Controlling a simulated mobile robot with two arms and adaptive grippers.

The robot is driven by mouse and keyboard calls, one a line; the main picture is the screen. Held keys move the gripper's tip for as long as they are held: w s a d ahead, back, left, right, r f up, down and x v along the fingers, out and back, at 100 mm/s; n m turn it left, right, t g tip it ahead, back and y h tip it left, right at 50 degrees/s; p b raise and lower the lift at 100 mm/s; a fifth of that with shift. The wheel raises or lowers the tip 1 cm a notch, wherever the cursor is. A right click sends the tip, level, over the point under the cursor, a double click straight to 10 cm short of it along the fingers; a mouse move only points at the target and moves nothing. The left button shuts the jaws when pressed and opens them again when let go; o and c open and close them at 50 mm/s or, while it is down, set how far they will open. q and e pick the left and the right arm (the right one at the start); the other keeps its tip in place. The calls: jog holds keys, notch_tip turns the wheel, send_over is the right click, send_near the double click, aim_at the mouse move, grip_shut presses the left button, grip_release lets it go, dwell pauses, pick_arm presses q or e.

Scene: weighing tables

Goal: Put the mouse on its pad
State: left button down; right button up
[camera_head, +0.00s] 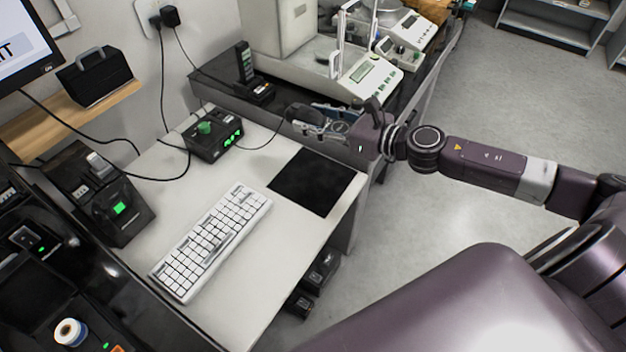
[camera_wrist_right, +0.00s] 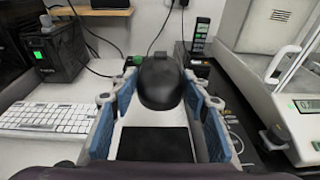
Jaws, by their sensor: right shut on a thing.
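The black mouse (camera_wrist_right: 160,84) is between the blue-padded fingers of my right gripper (camera_wrist_right: 161,92), which is shut on it. In the head view the dark mouse (camera_head: 303,114) shows at the tip of my right gripper (camera_head: 322,118), beyond the desk's far edge of the pad. The square black pad (camera_head: 311,182) lies flat and empty on the white desk, nearer than the gripper. It also shows in the wrist view (camera_wrist_right: 155,146), below the mouse in the picture. The height of the mouse above the desk is hard to tell. My left gripper is not in view.
A white keyboard (camera_head: 211,241) lies left of the pad on the white desk (camera_head: 275,275). A dark table with a balance (camera_head: 368,78) adjoins beyond.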

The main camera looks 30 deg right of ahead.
aim_at(314, 180)
notch_tip(314, 180, down, 20)
jog(key=b, duration=0.2)
jog(key=shift+b, duration=0.35)
jog(key=shift+f, duration=0.1)
jog(key=o, duration=1.2)
jog(key=shift+r, duration=0.3)
jog(key=p+v, duration=0.1)
jog(key=v, duration=1.1)
jog(key=shift+d+f+p, duration=0.1)
jog(key=shift+f+p, duration=0.05)
jog(key=shift+p, duration=0.25)
